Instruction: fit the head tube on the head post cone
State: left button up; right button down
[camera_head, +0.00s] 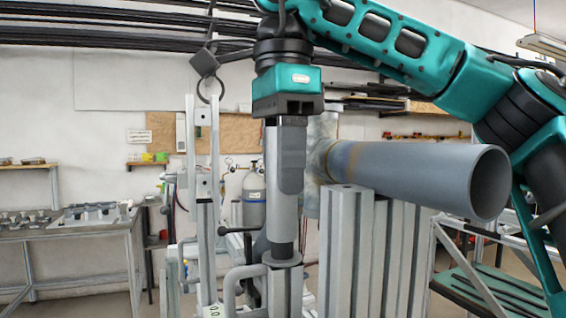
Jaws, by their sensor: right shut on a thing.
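My right gripper (287,150) points straight down near the middle of the view. It is shut on the head tube (276,215), a light grey upright cylinder, and its finger covers part of the tube's right side. Below the tube a short darker section (282,250) meets a round flange on top of the grey head post (283,290). The tube stands in line above the post and looks upright. I cannot tell whether the dark section is the cone or the tube's lower end, so the seating is unclear. My left gripper is out of view.
A large grey pipe (420,175) with a heat-stained joint lies just right, above upright aluminium profiles (350,255). A slotted upright (204,160) and a clamp handle (235,285) stand close on the left. A workbench (90,230) is at far left.

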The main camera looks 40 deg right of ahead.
jog(key=shift+f+b, duration=0.7)
jog(key=shift+f, duration=0.45)
jog(key=c, duration=0.6)
grip_release()
jog(key=shift+r+p, duration=1.95)
jog(key=shift+r, duration=4.55)
